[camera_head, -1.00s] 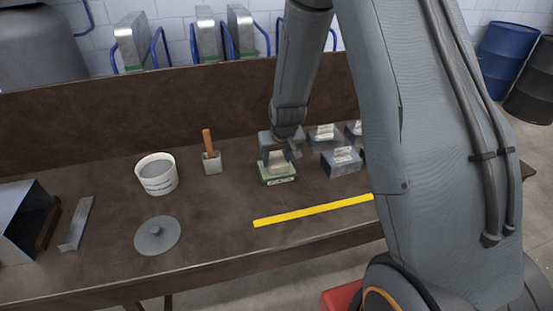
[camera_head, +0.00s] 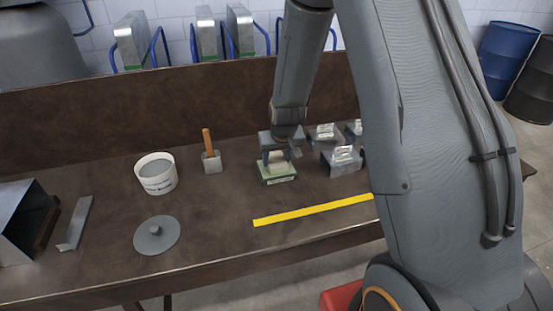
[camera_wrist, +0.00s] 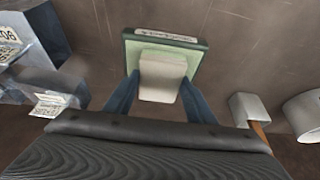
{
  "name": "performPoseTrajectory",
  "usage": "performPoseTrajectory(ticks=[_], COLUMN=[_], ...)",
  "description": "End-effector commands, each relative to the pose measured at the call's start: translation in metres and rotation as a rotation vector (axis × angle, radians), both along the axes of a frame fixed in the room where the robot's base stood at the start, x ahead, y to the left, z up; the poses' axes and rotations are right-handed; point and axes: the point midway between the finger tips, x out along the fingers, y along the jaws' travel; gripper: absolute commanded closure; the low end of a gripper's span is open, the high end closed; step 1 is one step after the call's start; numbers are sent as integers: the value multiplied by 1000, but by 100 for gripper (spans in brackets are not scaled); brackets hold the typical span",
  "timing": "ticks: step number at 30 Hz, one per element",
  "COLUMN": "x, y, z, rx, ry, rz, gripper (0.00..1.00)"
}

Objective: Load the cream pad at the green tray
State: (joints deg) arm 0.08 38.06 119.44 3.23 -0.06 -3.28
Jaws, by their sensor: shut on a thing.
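The green tray (camera_head: 278,174) lies on the brown bench, below my gripper. It also shows in the wrist view (camera_wrist: 190,52), with a label along its far edge. The cream pad (camera_wrist: 162,78) is between the two blue-grey fingers of my gripper (camera_wrist: 158,100), which are shut on it. In the wrist view the pad overlaps the middle of the tray. I cannot tell whether it touches the tray's floor. In the head view my gripper (camera_head: 277,157) hides most of the pad.
Several labelled metal blocks (camera_head: 342,160) stand close to the right of the tray. A wooden-handled tool in a grey block (camera_head: 211,160), a white bucket (camera_head: 156,174) and a grey disc lid (camera_head: 157,236) are to the left. A yellow strip (camera_head: 312,210) lies in front.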

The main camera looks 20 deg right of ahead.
Motion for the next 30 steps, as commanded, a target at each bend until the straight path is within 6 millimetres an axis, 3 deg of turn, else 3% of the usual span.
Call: performPoseTrajectory(ticks=[14, 30], x=[-1, -1], y=[0, 0], z=[0, 28], rx=[0, 0], ry=[3, 1], rz=[0, 1], gripper=[68, 68])
